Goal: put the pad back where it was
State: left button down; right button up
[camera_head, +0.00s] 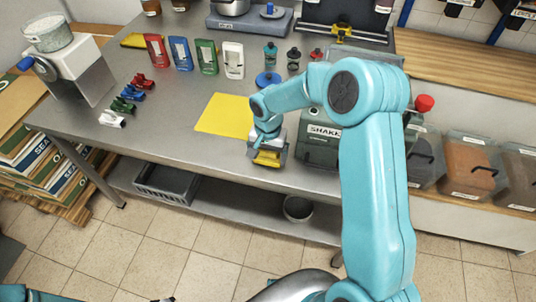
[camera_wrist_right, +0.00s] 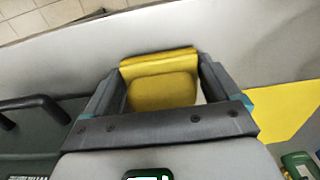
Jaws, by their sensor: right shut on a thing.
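My right gripper (camera_head: 266,154) is at the front edge of the steel table, left of the green-grey machine. It is shut on a yellow pad (camera_head: 267,158), which sits between its fingers. In the right wrist view the pad (camera_wrist_right: 162,90) shows as a yellow block with a rounded face, between the two dark fingers of the gripper (camera_wrist_right: 160,72). Whether the pad touches the table is hard to tell. A flat yellow sheet (camera_head: 222,115) lies on the table just left of the gripper and also shows in the right wrist view (camera_wrist_right: 283,108).
The machine labelled SHAKE (camera_head: 318,150) stands close on the right. Colored pouches (camera_head: 181,54), small clips (camera_head: 132,92), bottles (camera_head: 270,53) and a blue disc (camera_head: 267,79) stand farther back. The table's front left is clear.

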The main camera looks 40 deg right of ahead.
jog(key=shift+w+f, duration=0.1)
jog(key=shift+f, duration=0.35)
jog(key=shift+f, duration=0.1)
jog(key=o, duration=0.7)
jog(key=shift+o, duration=0.2)
jog(key=shift+r, duration=0.4)
notch_tip(320, 180, up, 11)
jog(key=shift+r, duration=0.3)
